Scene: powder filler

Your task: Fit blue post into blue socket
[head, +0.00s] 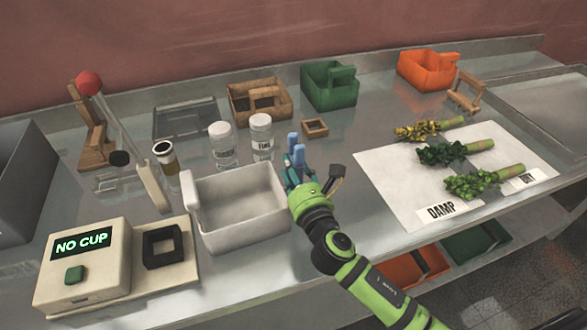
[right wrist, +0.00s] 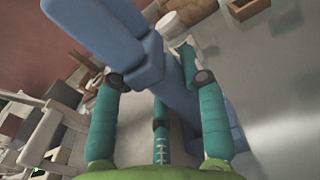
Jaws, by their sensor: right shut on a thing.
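A blue post (head: 293,143) rises from the teal fingers of my right gripper (head: 297,165) in the head view, just right of the white bin. My right gripper is shut on it. In the right wrist view the blue post (right wrist: 115,45) is large and close, crossing between the teal fingers (right wrist: 155,82); its lower part runs behind them. A second blue upright piece (head: 299,155) shows right beside it in the head view. I cannot tell whether this is part of the post or the blue socket. No separate blue socket is clearly visible. My left gripper is out of view.
The white bin (head: 240,240) is close to my right gripper's left. Two lidded jars (head: 262,138) and a small wooden frame (head: 315,128) stand behind. A "NO CUP" device (head: 85,270) is at left; a white mat (head: 400,185) with plant bunches is at right.

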